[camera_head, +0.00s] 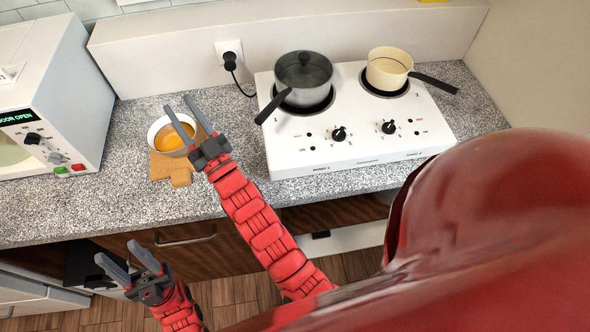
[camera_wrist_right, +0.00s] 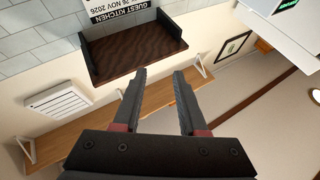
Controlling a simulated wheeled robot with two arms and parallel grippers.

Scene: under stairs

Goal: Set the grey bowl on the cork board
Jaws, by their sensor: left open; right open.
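A pale bowl (camera_head: 158,127) with orange contents stands on the counter right of the microwave; I cannot tell if it is the grey bowl. Flat tan pieces (camera_head: 160,168) lie at its front edge; I cannot tell if one is the cork board. My right gripper (camera_head: 178,102) is open and empty, and its fingers overlap the bowl in the head view; it appears raised above the counter. The right wrist view shows its open fingers (camera_wrist_right: 160,85) with no bowl between them. My left gripper (camera_head: 115,250) is open and empty, low at the left, in front of the counter.
A white microwave (camera_head: 45,90) stands at the left. A white hob (camera_head: 350,130) holds a grey lidded pot (camera_head: 303,75) and a cream pan (camera_head: 388,70). The speckled counter (camera_head: 100,205) has free room at its front left. The right wrist view shows a wall shelf (camera_wrist_right: 135,50).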

